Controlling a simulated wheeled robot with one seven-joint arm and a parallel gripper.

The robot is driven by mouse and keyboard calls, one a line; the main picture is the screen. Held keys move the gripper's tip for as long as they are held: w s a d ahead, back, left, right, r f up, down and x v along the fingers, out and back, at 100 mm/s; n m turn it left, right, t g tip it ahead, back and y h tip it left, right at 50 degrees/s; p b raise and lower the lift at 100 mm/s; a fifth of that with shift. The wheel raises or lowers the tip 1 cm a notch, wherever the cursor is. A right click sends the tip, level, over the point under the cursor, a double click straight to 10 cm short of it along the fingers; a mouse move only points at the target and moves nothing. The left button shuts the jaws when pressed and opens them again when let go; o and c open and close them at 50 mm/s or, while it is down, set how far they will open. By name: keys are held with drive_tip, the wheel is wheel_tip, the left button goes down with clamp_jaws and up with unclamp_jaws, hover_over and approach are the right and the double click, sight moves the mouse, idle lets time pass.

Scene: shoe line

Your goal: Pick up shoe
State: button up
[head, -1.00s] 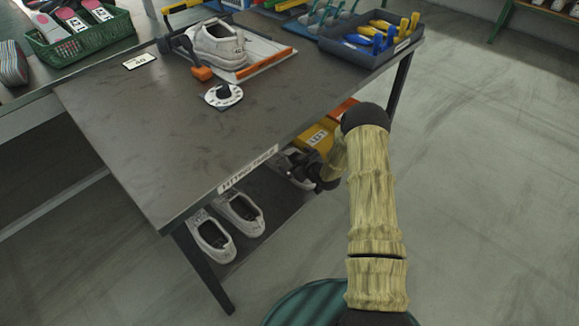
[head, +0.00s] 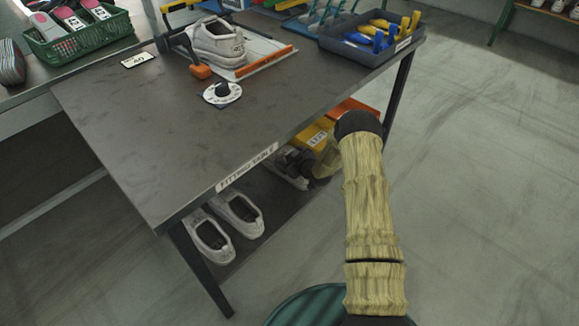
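Two light shoes stand side by side on the lower shelf under the table, a left shoe (head: 207,238) and a right shoe (head: 240,213). A third light shoe (head: 290,178) is farther right on the same shelf, partly hidden by the table edge and my gripper. My gripper (head: 296,162) is dark and reaches under the table's front edge at that third shoe. Its fingers are too small and shaded to tell open from shut, or whether they touch the shoe. Another light shoe (head: 219,42) sits on the tabletop on a white board.
The fitting table (head: 150,125) overhangs the shelf, its front edge close above my gripper. A yellow bin (head: 313,137) and an orange bin (head: 352,108) stand under it. A grey tray (head: 360,52) of tools is on top. Floor at right is clear.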

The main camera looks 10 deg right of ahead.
drive_tip(key=c, duration=1.1)
wheel_tip(320, 180, up, 10)
drive_tip(key=p, duration=0.3)
drive_tip(key=shift+p, duration=0.35)
drive_tip(key=shift+w+f, duration=0.1)
